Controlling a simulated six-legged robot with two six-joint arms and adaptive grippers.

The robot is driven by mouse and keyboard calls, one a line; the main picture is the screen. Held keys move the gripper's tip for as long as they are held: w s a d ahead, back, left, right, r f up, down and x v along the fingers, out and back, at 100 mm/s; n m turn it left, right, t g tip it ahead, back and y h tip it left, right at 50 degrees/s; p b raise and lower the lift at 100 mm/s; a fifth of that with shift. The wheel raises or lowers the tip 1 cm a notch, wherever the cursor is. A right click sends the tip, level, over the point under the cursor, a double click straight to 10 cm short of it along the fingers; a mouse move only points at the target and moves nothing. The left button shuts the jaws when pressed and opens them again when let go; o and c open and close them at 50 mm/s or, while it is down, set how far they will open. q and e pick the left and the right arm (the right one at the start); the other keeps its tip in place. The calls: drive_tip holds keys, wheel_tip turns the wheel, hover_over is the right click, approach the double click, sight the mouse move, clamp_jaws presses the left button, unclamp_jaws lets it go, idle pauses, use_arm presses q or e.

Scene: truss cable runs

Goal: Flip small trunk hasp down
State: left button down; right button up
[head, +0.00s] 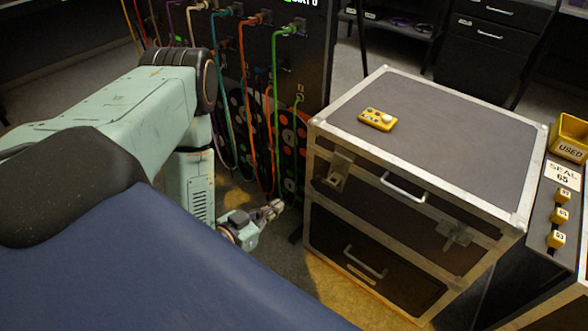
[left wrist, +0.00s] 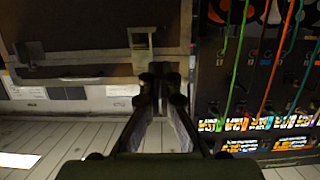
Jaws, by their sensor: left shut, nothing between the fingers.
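The trunk (head: 430,130) is a dark case with metal edging, right of centre in the head view. Its front bears a left metal hasp (head: 337,171) and a right metal hasp (head: 456,236). My left gripper (head: 275,207) is shut and empty, left of the trunk's front and apart from the left hasp in the head view. In the left wrist view, the shut fingertips (left wrist: 161,84) are just below a pale hasp (left wrist: 142,46); I cannot tell whether they touch it. Another hasp (left wrist: 30,52) is at the left there. My right gripper is not in view.
A yellow control box (head: 377,119) lies on the trunk lid. Handles (head: 404,188) stick out from its front. A rack with hanging coloured cables (head: 277,100) stands behind my left arm. A yellow bin (head: 569,135) marked USED is at the right.

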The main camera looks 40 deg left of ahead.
sight(313, 183)
use_arm(q)
drive_tip(key=b+x, duration=0.4)
drive_tip(key=x, duration=0.8)
drive_tip(key=shift+w+f, duration=0.3)
drive_tip(key=shift+w+b, duration=0.3)
drive_tip(key=shift+w, duration=0.1)
drive_tip(key=shift+w+f, duration=0.2)
drive_tip(key=shift+f, duration=0.1)
drive_tip(key=w+f+t+b, duration=0.1)
drive_tip(key=w+b, duration=0.1)
drive_tip(key=shift+f+b, duration=0.35)
